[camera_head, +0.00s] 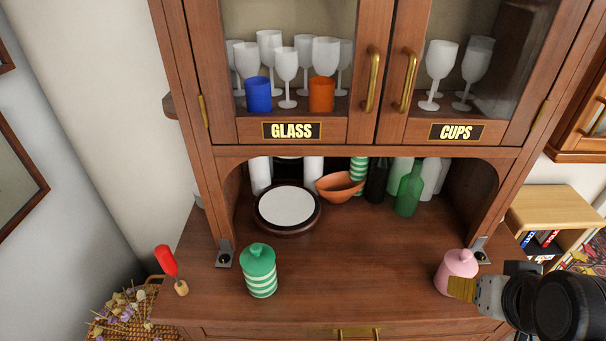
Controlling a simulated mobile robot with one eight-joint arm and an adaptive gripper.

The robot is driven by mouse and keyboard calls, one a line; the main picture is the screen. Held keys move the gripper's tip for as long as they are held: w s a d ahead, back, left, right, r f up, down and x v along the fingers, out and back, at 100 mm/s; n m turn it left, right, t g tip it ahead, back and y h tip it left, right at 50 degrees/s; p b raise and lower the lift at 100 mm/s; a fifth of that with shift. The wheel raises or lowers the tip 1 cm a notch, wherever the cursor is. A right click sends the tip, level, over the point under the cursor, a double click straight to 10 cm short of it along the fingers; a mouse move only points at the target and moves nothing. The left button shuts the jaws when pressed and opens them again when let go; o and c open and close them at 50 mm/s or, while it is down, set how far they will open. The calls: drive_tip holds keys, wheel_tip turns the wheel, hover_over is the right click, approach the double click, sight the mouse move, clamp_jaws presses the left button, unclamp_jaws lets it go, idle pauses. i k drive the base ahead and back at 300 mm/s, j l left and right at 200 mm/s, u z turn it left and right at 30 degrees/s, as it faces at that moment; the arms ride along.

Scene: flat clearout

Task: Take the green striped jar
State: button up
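A green striped jar (261,272) with a plain green lid stands upright on the front left of the wooden cabinet's counter. Its bands are green and pale. My gripper (461,288) is at the right front of the counter, far to the right of this jar. Its yellowish tip overlaps the lower part of a pink jar (457,266) in the picture; I cannot tell whether they touch. The gap between the fingers does not show. Another green-and-white striped thing (358,170) stands in the back niche, partly hidden by an orange bowl (338,187).
A round white-topped disc (287,207), a green bottle (409,190) and a dark bottle (377,180) stand in the niche. Glass cabinet doors (291,60) hang above. A red-handled tool (167,263) is at the left edge. The counter between the two front jars is clear.

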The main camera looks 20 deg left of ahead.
sight(263, 285)
drive_tip(key=i+j+u, duration=0.1)
drive_tip(key=u, duration=1.4)
drive_tip(key=k+j+z, duration=0.15)
drive_tip(key=z, duration=0.35)
drive_tip(key=k+j+z, duration=0.2)
drive_tip(key=z, duration=0.25)
drive_tip(key=k+j+z, duration=0.15)
drive_tip(key=z, duration=0.35)
drive_tip(key=k, duration=0.1)
